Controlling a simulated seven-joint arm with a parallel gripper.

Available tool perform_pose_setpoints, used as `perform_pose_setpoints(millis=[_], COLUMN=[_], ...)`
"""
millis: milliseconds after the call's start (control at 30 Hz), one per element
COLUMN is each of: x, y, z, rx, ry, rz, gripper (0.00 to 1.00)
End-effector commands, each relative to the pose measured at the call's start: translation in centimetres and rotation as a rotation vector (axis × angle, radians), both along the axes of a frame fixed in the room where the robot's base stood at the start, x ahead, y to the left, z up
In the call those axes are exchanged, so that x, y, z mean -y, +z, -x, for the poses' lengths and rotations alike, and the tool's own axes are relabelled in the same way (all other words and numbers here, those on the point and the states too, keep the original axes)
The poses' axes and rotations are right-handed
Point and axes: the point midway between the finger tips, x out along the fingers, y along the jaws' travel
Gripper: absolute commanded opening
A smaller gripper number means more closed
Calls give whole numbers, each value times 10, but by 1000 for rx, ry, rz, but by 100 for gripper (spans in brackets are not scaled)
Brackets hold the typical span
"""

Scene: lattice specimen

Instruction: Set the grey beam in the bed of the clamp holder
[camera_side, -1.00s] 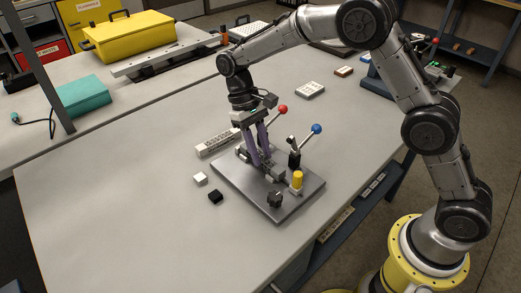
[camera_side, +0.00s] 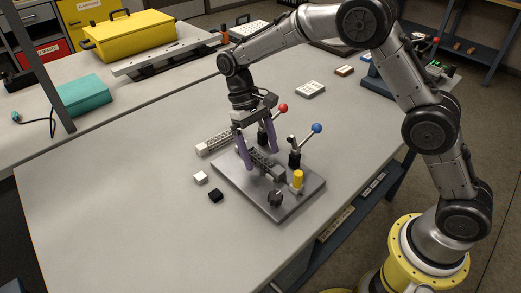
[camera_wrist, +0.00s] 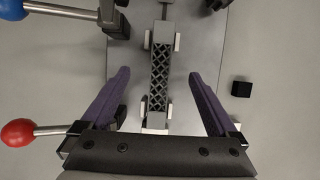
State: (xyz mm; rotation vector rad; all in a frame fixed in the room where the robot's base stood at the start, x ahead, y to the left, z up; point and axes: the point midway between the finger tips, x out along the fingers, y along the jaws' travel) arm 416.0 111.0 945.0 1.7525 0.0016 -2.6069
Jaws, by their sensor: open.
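The grey lattice beam (camera_wrist: 159,79) lies lengthwise in the bed of the clamp holder, between pale side blocks, in the wrist view. It also shows on the plate in the side view (camera_side: 264,164). The clamp holder is a dark grey plate (camera_side: 283,205) with a red-knobbed lever (camera_side: 283,108), a blue-knobbed lever (camera_side: 316,128), a yellow cylinder (camera_side: 298,178) and a black knob (camera_side: 275,198). My gripper (camera_side: 262,159) is open, its purple fingers apart on either side of the beam and not touching it. In the wrist view the fingers (camera_wrist: 164,100) flank the beam with clear gaps.
A white cube (camera_side: 200,178) and a black cube (camera_side: 215,196) lie left of the plate. The levers stand close to my gripper. The table's left front is clear.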

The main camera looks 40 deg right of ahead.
Motion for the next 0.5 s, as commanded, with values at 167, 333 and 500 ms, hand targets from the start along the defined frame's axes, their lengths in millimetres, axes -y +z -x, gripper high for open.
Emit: perform_pose_setpoints(millis=[167,333,500], x=[2,2,2], y=[-7,-7,-2], z=[4,4,1], rx=[-19,-20,-18], ry=[-1,-1,-1], rz=[4,4,4], gripper=[96,96,96])
